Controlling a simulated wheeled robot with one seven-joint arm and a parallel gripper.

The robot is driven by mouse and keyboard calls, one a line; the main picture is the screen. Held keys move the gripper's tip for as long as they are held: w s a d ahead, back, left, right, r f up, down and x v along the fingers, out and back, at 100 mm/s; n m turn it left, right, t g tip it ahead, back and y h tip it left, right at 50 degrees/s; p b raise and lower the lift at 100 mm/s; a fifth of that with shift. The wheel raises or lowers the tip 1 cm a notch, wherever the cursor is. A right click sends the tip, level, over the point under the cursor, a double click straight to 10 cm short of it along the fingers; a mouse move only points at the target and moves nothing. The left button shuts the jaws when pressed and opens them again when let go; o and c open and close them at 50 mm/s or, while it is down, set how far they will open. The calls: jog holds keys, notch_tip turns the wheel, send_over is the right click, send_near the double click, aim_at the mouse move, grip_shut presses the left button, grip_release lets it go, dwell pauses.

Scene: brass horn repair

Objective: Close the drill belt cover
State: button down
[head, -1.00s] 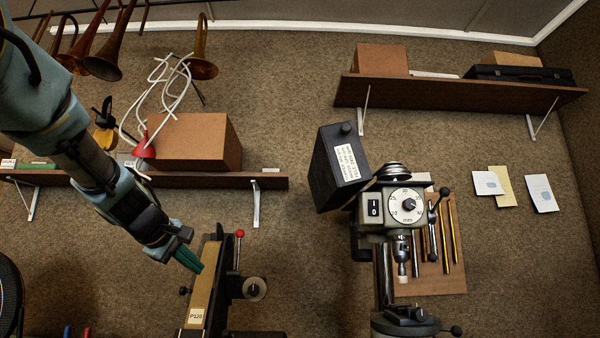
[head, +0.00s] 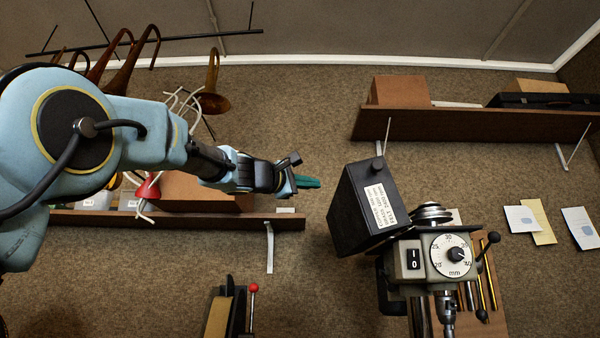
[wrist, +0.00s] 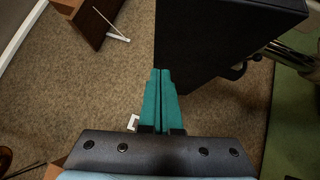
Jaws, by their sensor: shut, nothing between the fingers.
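The drill belt cover (head: 366,210) is a black box with a white label and a round knob on top. In the head view it is swung open and tilted, to the left of the drill head (head: 437,255), with the stepped pulley (head: 432,213) exposed at its right. My gripper (head: 318,182) has green fingers, is shut and empty, and points right, a short way left of the cover. In the wrist view the cover (wrist: 212,38) is a dark panel ahead, and the closed fingertips (wrist: 160,72) overlap its lower left edge. I cannot tell whether they touch.
A wooden shelf (head: 480,125) holds boxes and a black case at the back right. A lower shelf (head: 180,219) with a brown box lies under my arm. A belt sander (head: 222,312) with a red-knobbed lever stands in front. Brass horns (head: 213,90) hang at the back left.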

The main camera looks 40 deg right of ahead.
aim_at(341, 181)
jog(key=d+p, duration=0.1)
jog(key=s+d+r, duration=0.1)
jog(key=d, duration=0.1)
jog(key=d+p, duration=0.1)
jog(key=d, duration=0.1)
jog(key=shift+s+r+p, duration=0.3)
jog(key=shift+s+p, duration=0.05)
jog(key=shift+s+d+f, duration=0.1)
jog(key=shift+s+d, duration=0.15)
jog(key=shift+d, duration=0.05)
